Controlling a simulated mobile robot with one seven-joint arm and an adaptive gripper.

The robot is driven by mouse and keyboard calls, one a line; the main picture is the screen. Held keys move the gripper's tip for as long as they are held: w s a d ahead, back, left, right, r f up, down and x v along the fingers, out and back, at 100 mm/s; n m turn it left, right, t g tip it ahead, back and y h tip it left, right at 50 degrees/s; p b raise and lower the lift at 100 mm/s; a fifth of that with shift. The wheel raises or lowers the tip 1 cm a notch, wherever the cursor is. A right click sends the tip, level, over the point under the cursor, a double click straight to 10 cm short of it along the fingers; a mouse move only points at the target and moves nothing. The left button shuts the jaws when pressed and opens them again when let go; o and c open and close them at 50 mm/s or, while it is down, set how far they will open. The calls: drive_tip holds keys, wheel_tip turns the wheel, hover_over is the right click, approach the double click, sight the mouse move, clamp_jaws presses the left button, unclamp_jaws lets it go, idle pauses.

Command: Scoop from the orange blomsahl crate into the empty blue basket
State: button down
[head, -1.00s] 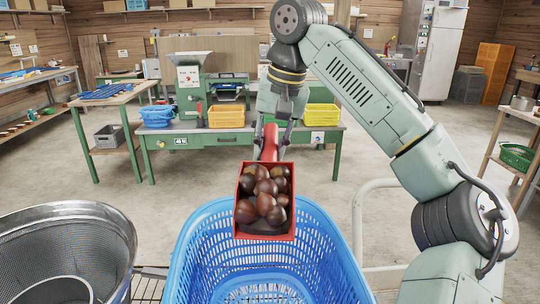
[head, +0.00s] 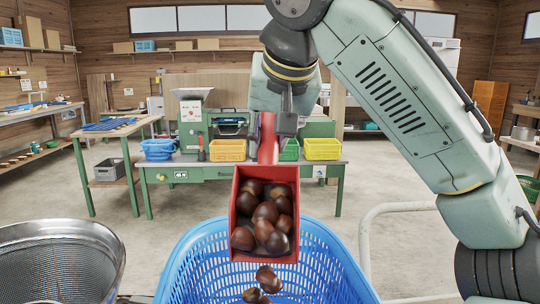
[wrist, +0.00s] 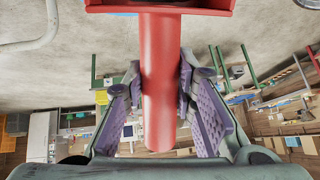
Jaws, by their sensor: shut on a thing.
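My gripper (wrist: 160,95) is shut on the red handle of a scoop; the handle (wrist: 160,70) runs between both finger pads in the wrist view. The red scoop (head: 234,222) is over the blue basket (head: 185,270) in the head view, its open front tilted down toward the basket. Several brown chestnuts (head: 265,212) lie in the scoop. A few chestnuts (head: 265,280) show just below the scoop's lip, against the basket's inside. The basket's floor is mostly outside the view. I cannot make out which crate is the orange blomsahl one.
A round metal mesh sieve (head: 60,260) stands left of the basket. A pale rail (head: 366,235) stands to its right. A green workbench (head: 250,175) behind carries a yellow-orange crate (head: 228,150), a yellow crate (head: 322,149) and a small blue basket (head: 158,149).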

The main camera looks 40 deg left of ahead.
drive_tip(key=shift+s+d+r+t+y+b, duration=0.2)
drive_tip(key=shift+s+d+r+t+b, duration=0.1)
drive_tip(key=shift+s+b, duration=0.15)
drive_tip(key=shift+s+d+r+t+y+b, duration=0.2)
drive_tip(key=shift+s+t+b, duration=0.1)
drive_tip(key=shift+s+b, duration=0.1)
drive_tip(key=s+b, duration=0.1)
drive_tip(key=d+r+t+b, duration=0.1)
drive_tip(key=s+y+b, duration=0.1)
drive_tip(key=shift+s+d+r+n+t, duration=0.25)
drive_tip(key=shift+s+d+n+t, duration=0.05)
drive_tip(key=shift+s+t, duration=0.1)
drive_tip(key=shift+s+d+r+t+y+b, duration=0.45)
drive_tip(key=shift+s+r+t+b, duration=0.1)
drive_tip(key=shift+s, duration=0.1)
